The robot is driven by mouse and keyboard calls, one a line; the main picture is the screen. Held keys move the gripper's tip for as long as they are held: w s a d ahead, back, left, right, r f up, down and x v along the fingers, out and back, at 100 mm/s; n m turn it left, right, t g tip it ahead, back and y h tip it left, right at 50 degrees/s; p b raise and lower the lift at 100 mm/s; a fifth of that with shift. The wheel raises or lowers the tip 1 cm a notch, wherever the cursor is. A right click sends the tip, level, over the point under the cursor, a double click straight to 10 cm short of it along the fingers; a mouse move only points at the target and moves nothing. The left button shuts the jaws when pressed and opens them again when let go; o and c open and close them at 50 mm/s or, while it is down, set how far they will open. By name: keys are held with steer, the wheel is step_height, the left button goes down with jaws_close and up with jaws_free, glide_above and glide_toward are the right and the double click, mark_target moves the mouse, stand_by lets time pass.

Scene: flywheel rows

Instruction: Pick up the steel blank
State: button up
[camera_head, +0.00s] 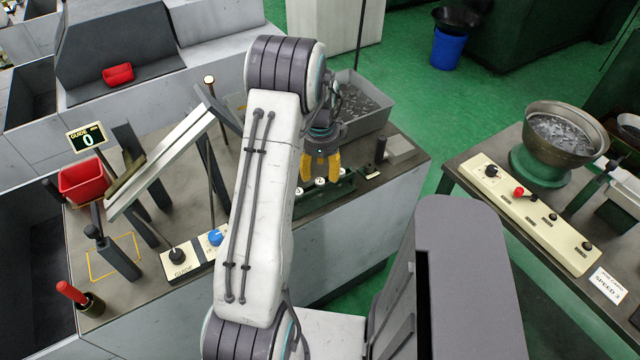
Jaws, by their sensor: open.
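My gripper (320,172) has yellow fingers and points down over the dark green fixture (340,193) on the grey bench. It is open, and I see nothing held between its fingers. Several small pale round pieces (320,183) show at the fixture, right by the fingertips. I cannot tell whether one of them is the steel blank. My arm hides part of the bench left of the fixture. A grey bin (384,118) behind the gripper holds many small metal pieces, too small to tell apart.
A sloped metal guide (165,158) and a red bin (83,181) stand on the bench's left. A control panel with a blue knob (216,237) lies left of my arm. A bowl feeder (559,134) stands on the right bench, across a green floor gap (440,140).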

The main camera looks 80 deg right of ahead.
mark_target(320, 181)
steer(key=shift+f+p, duration=0.45)
steer(key=shift+f, duration=1.5)
steer(key=shift+o, duration=0.3)
jaws_close()
